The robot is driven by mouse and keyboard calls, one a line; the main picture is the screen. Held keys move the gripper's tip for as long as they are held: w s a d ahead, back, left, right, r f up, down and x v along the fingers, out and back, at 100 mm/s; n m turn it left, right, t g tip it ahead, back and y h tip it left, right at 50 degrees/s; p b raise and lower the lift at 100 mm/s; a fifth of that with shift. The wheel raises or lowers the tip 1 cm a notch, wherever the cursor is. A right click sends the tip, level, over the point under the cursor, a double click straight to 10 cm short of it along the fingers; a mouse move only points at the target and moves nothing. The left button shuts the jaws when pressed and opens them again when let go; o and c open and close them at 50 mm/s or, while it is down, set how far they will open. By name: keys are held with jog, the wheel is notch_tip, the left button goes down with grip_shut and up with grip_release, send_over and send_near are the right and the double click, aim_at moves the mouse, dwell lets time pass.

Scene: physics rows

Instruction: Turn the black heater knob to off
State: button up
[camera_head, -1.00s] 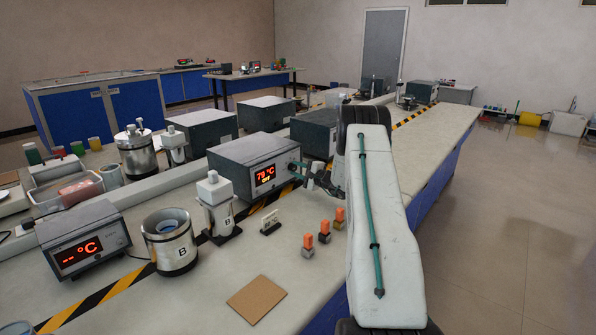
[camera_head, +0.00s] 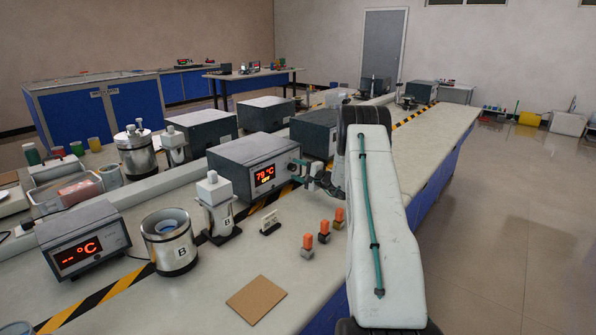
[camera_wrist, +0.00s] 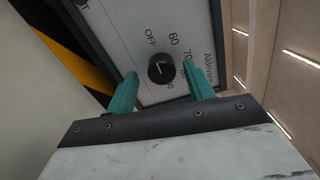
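The black heater knob (camera_wrist: 161,69) is on the light front panel of a grey heater box (camera_head: 229,157), beside printed OFF, 60 and 70 marks. A short white line shows on the knob; its exact setting is hard to read. The box's display (camera_head: 265,175) reads 79 °C in red, with a small yellow line below that looks like OFF. My gripper (camera_wrist: 160,70) is open, its two green fingers on either side of the knob with a gap to each.
A white-topped vessel (camera_head: 215,205) stands left of the box. A small white clip (camera_head: 269,224) and three orange-topped bottles (camera_head: 324,232) stand in front. A second heater (camera_head: 84,240) showing "-- °C" and a metal pot (camera_head: 169,242) are at left. The bench is clear to the right.

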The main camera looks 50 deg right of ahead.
jog(key=shift+r, duration=0.1)
jog(key=s, duration=0.7)
jog(key=shift+s+d, duration=0.35)
